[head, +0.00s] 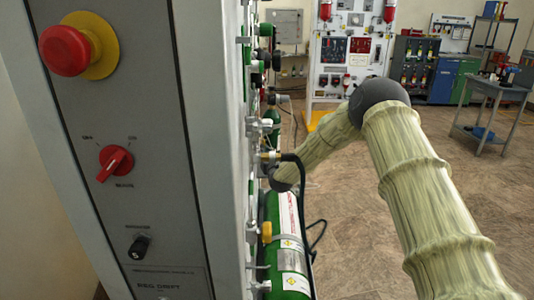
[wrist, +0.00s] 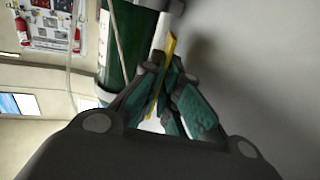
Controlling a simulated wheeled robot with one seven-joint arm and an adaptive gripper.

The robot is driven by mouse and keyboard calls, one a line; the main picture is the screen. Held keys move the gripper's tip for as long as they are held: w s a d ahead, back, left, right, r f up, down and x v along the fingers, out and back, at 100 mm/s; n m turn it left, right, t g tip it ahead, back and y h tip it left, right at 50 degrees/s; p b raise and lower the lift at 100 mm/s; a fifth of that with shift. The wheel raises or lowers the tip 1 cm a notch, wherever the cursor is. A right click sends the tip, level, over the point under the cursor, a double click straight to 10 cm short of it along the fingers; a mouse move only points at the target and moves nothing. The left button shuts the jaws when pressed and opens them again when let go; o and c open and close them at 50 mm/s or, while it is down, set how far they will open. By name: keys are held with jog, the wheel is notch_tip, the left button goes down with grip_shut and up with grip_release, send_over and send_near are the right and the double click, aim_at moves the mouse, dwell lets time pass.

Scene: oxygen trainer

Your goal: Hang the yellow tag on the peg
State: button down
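In the wrist view, my gripper (wrist: 171,88) has its teal-padded fingers close together around a thin yellow strip, the yellow tag (wrist: 169,52), seen nearly edge-on. The tag sticks out past the fingertips, in front of a pale upright part and beside a green cylinder (wrist: 130,42). In the head view my arm reaches toward the side of the grey cabinet, and my gripper cannot be made out there. A small yellow piece (head: 267,232) shows by the green cylinder (head: 286,238); I cannot tell whether it is the tag. I cannot pick out the peg in either view.
The grey cabinet (head: 140,215) with a red stop button (head: 65,51) and a red knob (head: 116,163) fills the left. Valves and a black hose (head: 301,185) crowd its side. A plain grey surface (wrist: 265,70) lies close right in the wrist view.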

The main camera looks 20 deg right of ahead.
jog(key=c, duration=1.6)
grip_release()
jog(key=shift+o, duration=0.2)
jog(key=shift+s, duration=0.15)
